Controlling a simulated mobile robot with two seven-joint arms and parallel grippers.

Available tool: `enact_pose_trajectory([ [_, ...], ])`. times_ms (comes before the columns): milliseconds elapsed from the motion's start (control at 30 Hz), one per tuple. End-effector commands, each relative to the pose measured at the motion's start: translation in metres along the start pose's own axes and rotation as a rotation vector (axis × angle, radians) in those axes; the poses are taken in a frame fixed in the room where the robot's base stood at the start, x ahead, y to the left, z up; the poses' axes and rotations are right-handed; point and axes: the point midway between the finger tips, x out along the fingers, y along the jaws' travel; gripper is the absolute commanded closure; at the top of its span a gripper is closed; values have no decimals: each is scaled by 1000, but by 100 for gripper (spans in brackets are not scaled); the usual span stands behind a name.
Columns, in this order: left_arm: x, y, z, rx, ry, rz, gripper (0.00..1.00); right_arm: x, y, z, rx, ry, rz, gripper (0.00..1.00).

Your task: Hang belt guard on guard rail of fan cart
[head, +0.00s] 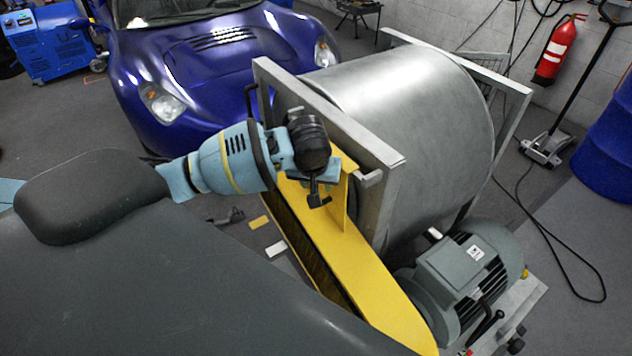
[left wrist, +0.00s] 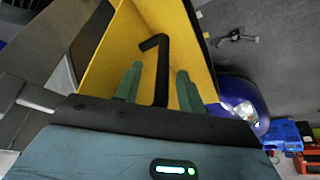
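The yellow belt guard (head: 368,270) lies along the near side of the fan cart, long and narrow, slanting to the front right. The cart's silver side frame (head: 330,115), with its top rail, stands just beside it. I cannot tell whether the guard hangs on the rail. My left gripper (head: 318,183) is at the guard's upper end. In the left wrist view, its two green fingers (left wrist: 160,78) stand apart on either side of a bent black handle (left wrist: 158,60), with visible gaps. The yellow guard (left wrist: 112,55) fills the space behind. My right gripper is not in view.
A big silver drum (head: 410,110) and a grey motor (head: 465,270) sit on the cart. A blue car (head: 215,60) stands behind, and a blue barrel (head: 610,140) at right. A black cable lies on the floor at right.

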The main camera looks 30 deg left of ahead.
Motion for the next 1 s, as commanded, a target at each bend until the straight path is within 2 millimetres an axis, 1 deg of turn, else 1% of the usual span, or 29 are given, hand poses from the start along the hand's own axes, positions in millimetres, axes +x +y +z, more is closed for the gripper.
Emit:
enact_pose_trajectory([
  [133,2,-1,3,2,-8,-4,60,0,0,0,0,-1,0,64],
  [233,-5,0,2,2,-5,-1,60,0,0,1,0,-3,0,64],
  [367,-23,0,2,2,-3,-1,60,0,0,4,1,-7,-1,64],
  [500,-48,0,0,1,0,1,60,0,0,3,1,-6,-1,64],
  [600,-62,1,0,1,0,2,60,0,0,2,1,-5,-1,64],
  [700,-71,0,0,1,0,1,60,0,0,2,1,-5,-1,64],
  [833,-77,0,0,0,0,0,60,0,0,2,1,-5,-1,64],
  [1000,-78,0,0,0,-1,0,60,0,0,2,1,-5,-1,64],
])
